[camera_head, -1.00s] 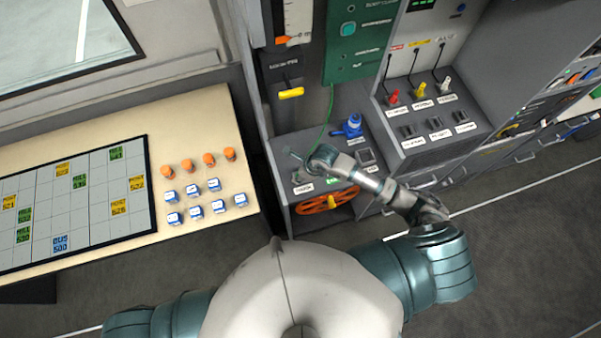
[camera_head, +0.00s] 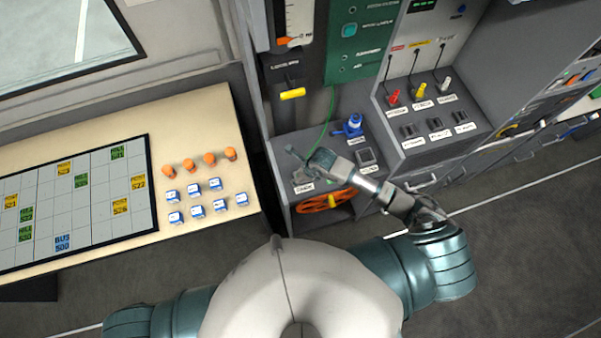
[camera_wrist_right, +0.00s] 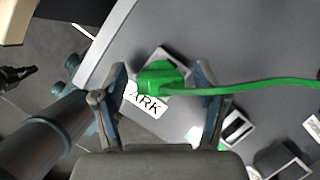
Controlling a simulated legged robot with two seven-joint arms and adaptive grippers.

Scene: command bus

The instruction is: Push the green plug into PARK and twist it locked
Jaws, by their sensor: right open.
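The green plug (camera_wrist_right: 160,78) sits at the PARK socket, whose pale square frame (camera_wrist_right: 158,60) shows behind it in the right wrist view. I cannot tell how deep the plug sits or whether it is turned to a lock. Its green cord (camera_wrist_right: 260,86) runs off to the right; in the head view the cord (camera_head: 331,108) hangs from the green panel. My right gripper (camera_wrist_right: 164,80) is open, with one finger on each side of the plug and gaps visible. In the head view the right gripper (camera_head: 302,160) hides the plug. My left gripper is not in view.
A blue plug (camera_head: 352,125) stands just behind and right of my right gripper. An orange wheel (camera_head: 318,204) is below the shelf's front edge. Red (camera_head: 393,97), yellow and white plugs stand on the right panel. A table with a board (camera_head: 75,200) is at left.

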